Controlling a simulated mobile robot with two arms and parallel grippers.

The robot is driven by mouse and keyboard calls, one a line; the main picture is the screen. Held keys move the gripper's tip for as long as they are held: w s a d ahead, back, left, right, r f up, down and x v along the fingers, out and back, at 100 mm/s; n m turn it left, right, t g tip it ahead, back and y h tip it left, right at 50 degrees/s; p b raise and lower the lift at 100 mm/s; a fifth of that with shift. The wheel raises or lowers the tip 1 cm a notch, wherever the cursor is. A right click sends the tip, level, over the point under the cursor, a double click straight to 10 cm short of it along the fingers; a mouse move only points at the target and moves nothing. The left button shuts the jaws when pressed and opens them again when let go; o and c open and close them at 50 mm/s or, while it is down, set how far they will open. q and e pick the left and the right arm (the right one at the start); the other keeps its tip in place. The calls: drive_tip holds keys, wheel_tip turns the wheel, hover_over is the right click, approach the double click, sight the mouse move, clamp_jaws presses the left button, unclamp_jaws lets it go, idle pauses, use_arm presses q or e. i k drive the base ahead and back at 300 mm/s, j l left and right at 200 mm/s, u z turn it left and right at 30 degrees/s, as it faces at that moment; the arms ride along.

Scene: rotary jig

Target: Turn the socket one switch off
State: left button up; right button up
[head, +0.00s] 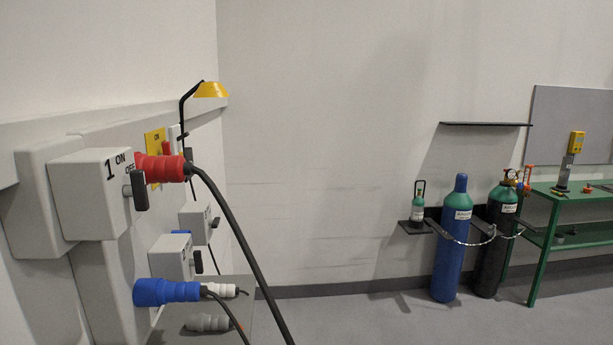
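The socket one box (88,195) is a light grey wall housing at the left, marked 1, with ON and OFF lettering on its face. Its black switch handle (139,190) sticks out from the right side of that face, with its long side about upright. The view is oblique, so I cannot tell for sure which label it points to. A red plug (165,168) with a thick black cable is just behind and to the right of the handle, covering part of the view there. Neither of my grippers is in view.
Below are more grey switch boxes (171,257) and a blue plug (166,292) with its cable. Gas cylinders (453,240) and a green bench (570,194) stand far right. The floor in the middle is clear.

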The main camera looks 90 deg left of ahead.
sight(137, 190)
drive_tip(key=i+j+u, duration=0.1)
drive_tip(key=u, duration=2)
drive_tip(key=k+j+u, duration=0.1)
drive_tip(key=u, duration=1.3)
drive_tip(key=i+l+u, duration=0.15)
drive_tip(key=l+u, duration=0.7)
drive_tip(key=l, duration=0.2)
drive_tip(key=l+u, duration=0.4)
drive_tip(key=l, duration=0.15)
